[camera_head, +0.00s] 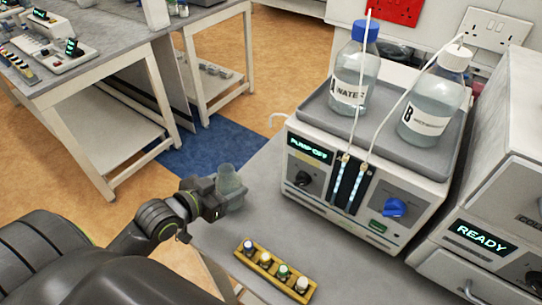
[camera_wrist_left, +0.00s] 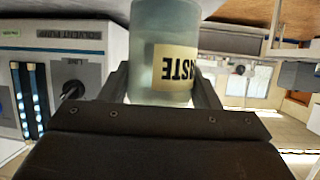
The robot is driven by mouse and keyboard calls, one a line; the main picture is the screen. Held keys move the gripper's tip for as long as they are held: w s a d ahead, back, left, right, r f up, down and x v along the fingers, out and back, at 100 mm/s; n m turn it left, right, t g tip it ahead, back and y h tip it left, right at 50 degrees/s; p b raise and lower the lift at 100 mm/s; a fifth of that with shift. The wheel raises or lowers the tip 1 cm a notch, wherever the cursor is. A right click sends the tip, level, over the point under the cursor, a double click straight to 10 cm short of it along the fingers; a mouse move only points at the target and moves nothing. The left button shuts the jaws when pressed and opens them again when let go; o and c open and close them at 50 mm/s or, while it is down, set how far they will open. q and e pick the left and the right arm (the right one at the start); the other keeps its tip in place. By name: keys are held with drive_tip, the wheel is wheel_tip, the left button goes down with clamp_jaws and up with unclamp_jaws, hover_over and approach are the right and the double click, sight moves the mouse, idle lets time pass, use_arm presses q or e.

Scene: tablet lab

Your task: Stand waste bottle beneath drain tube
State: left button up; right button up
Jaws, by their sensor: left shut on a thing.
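The waste bottle (camera_head: 230,186) is a small clear grey-green bottle. My left gripper (camera_head: 216,204) is shut on it at the bench's left edge, left of the pump. In the left wrist view the waste bottle (camera_wrist_left: 163,45) is between the two fingers, its label upside down and partly readable. A short white hooked tube (camera_head: 278,117), which looks like the drain tube, sticks out of the pump's left side, above and right of the bottle. The bottle is apart from it. I cannot tell whether the bottle touches the bench. My right gripper is not in view.
The solvent pump (camera_head: 352,205) reads PUMP OFF and carries bottles A (camera_head: 352,82) and B (camera_head: 432,105) on its tray. A yellow vial rack (camera_head: 273,271) lies in front. A unit reading READY (camera_head: 483,238) stands at right. The bench (camera_head: 262,212) is bare between rack and pump.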

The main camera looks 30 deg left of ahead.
use_arm(q)
drive_tip(key=w, duration=0.4)
drive_tip(key=w+d+p, duration=0.1)
drive_tip(key=w, duration=0.2)
drive_tip(key=w+d+p, duration=0.1)
drive_tip(key=w, duration=0.3)
drive_tip(key=shift+w+d, duration=0.25)
drive_tip(key=shift+w, duration=0.1)
drive_tip(key=w, duration=0.2)
drive_tip(key=w+d+p, duration=0.1)
drive_tip(key=w, duration=0.1)
drive_tip(key=shift+r, duration=0.15)
drive_tip(key=shift+s+a+f, duration=0.1)
drive_tip(key=shift+f, duration=0.75)
drive_tip(key=shift+s, duration=0.15)
drive_tip(key=shift+f, duration=0.15)
drive_tip(key=o, duration=1)
